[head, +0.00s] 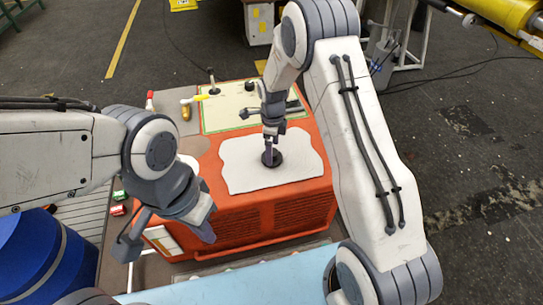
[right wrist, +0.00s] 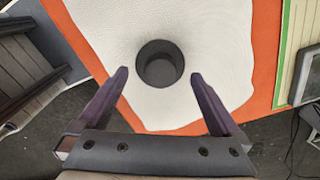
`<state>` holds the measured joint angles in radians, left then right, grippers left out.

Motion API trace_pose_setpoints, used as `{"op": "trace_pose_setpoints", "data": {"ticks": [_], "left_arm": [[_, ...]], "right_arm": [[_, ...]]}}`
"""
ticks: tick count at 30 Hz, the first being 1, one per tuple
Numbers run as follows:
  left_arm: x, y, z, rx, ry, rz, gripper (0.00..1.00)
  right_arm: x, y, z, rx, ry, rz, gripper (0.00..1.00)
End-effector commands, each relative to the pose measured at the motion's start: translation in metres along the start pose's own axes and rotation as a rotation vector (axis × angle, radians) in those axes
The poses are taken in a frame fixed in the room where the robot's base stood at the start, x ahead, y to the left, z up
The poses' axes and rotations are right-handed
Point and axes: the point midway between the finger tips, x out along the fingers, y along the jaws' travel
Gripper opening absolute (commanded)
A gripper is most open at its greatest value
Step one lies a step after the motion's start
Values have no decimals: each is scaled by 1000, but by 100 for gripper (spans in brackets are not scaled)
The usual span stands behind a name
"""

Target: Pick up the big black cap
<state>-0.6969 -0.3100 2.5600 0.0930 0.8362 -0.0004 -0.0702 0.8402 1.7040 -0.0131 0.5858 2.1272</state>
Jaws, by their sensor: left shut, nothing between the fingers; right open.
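The big black cap (head: 272,158) is round and dark and sits on a white cloth on top of an orange box. In the right wrist view the cap (right wrist: 160,64) appears as a dark round cup just beyond the fingertips, roughly centred between them. My right gripper (head: 271,132) is open and points down above the cap; its two fingers (right wrist: 160,78) spread either side of the cap's line and hold nothing. My left gripper (head: 168,218) is shut and empty, left of the orange box front, away from the cap.
The white cloth (head: 245,172) covers part of the orange box (head: 262,205). A green-edged cream mat (head: 222,118) with tools lies behind it. A yellow bottle (head: 186,112) and small red and green pieces (head: 118,200) stand left. The cloth around the cap is clear.

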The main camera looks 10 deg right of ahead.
Motion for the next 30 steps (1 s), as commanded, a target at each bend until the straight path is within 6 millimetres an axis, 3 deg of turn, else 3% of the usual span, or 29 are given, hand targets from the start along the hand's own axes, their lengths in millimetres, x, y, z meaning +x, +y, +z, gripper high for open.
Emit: {"op": "trace_pose_setpoints", "data": {"ticks": [6, 13, 19, 30], "left_arm": [[-5, 0, 0, 0, 0, 0, 0], [-5, 0, 0, 0, 0, 0, 0], [-5, 0, 0, 0, 0, 0, 0], [-3, 0, 0, 0, 0, 0, 0]], "right_arm": [[23, 0, 0, 0, 0, 0, 100], [25, 0, 0, 0, -1, -1, 100], [24, 0, 0, 0, 0, -1, 24], [17, -1, 0, 0, -2, -3, 24]]}}
